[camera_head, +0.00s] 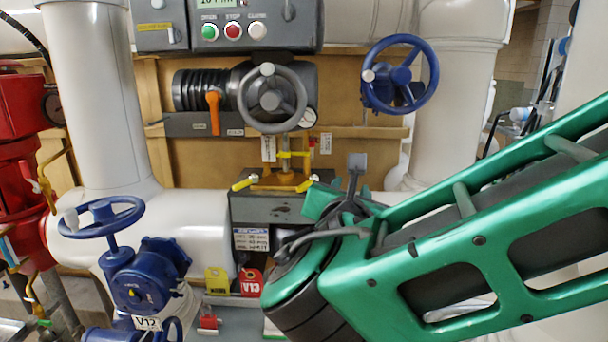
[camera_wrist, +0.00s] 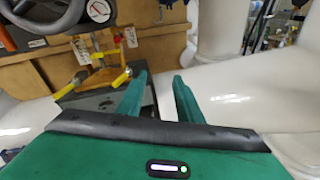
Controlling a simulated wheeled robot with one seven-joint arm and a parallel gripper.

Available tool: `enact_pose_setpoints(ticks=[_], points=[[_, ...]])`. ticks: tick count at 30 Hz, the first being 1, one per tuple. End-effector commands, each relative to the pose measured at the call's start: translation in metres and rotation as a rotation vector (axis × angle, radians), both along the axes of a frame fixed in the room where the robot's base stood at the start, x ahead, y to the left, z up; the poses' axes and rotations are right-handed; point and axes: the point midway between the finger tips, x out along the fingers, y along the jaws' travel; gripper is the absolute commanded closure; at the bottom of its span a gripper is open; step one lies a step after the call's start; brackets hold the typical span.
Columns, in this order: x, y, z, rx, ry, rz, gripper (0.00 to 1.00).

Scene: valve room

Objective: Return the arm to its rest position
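My green arm (camera_head: 480,240) reaches in from the right side of the head view, with its dark wrist joint low in the middle. My gripper (camera_wrist: 160,80) shows two green fingers in the wrist view. They stand apart with a visible gap and nothing between them. In the head view I cannot clearly make out the fingertips. In the wrist view the fingers point toward the grey valve base (camera_wrist: 92,100) and white pipe (camera_wrist: 235,95), and I see no clear contact.
A grey handwheel (camera_head: 272,95) with an orange lever (camera_head: 213,110) is behind my arm. Blue handwheels stand at upper right (camera_head: 400,75) and left (camera_head: 103,216). Red equipment (camera_head: 18,150) is far left. Yellow and red tags (camera_head: 251,282) hang below. White pipes (camera_head: 95,100) crowd both sides.

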Motion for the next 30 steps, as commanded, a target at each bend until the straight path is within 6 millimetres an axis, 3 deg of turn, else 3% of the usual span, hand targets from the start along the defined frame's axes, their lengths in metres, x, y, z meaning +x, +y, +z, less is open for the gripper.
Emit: enact_pose_setpoints(ticks=[8,14,18,21,25,30], points=[[0.011,-0.099,-0.041,0.341,0.089,-0.274,0.67],[-0.009,-0.195,-0.088,0.736,0.126,-0.624,0.67],[-0.04,-0.249,-0.118,1.008,0.109,-0.891,0.67],[-0.068,-0.279,-0.138,1.19,0.078,-1.089,0.67],[-0.108,-0.307,-0.159,1.413,0.008,-1.35,0.67],[-0.164,-0.326,-0.178,1.669,-0.118,-1.699,0.67]])
